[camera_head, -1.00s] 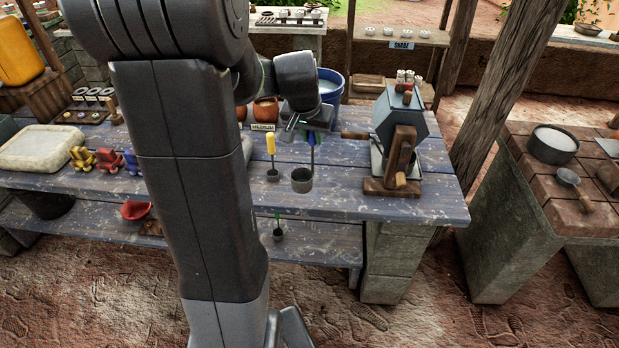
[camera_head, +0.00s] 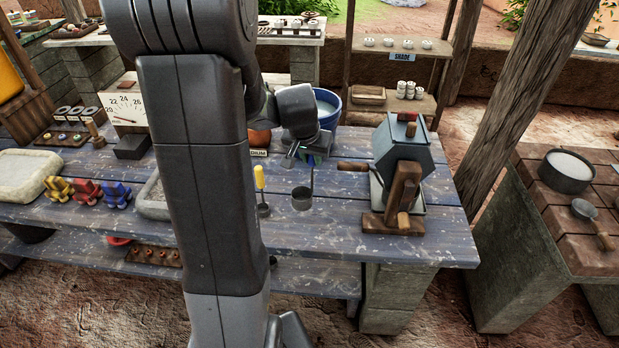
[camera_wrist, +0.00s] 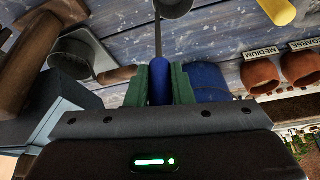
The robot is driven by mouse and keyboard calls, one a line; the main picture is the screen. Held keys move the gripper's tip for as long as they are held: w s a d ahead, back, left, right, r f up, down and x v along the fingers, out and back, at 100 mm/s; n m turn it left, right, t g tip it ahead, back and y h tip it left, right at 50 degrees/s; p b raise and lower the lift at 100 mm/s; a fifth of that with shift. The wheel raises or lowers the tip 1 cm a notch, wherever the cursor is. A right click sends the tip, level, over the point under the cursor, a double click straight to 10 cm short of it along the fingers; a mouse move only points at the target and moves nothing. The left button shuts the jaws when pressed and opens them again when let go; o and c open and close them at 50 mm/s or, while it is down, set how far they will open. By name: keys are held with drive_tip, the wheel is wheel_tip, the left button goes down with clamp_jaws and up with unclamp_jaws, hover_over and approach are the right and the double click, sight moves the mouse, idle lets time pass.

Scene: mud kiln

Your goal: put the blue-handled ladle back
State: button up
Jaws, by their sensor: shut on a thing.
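The blue-handled ladle (camera_head: 302,198) has a dark round cup, low in the head view, and its handle rises to my gripper (camera_head: 311,160). In the wrist view the green fingers of my gripper (camera_wrist: 160,84) are shut on the blue handle (camera_wrist: 160,82). The shaft and part of the cup (camera_wrist: 174,6) extend to the top edge of that view. A yellow-handled ladle (camera_head: 260,178) is just left of it in the head view, partly beside my arm. Its yellow handle (camera_wrist: 277,11) also shows in the wrist view. What supports it is unclear.
A blue-grey hand-cranked machine (camera_head: 401,165) stands right of the ladle on the blue wooden table (camera_head: 330,232). A blue bucket (camera_head: 327,113) stands behind my gripper. Orange pots (camera_wrist: 261,76) stand near a MEDIUM label (camera_wrist: 262,53). Bare tabletop lies in front.

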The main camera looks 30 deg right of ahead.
drive_tip(key=shift+f, duration=2.65)
drive_tip(key=shift+f, duration=0.1)
drive_tip(key=o, duration=0.9)
drive_tip(key=shift+r, duration=0.5)
drive_tip(key=v, duration=1.1)
drive_tip(key=shift+s+a+r, duration=0.1)
drive_tip(key=shift+a+r, duration=0.05)
drive_tip(key=shift+r, duration=0.05)
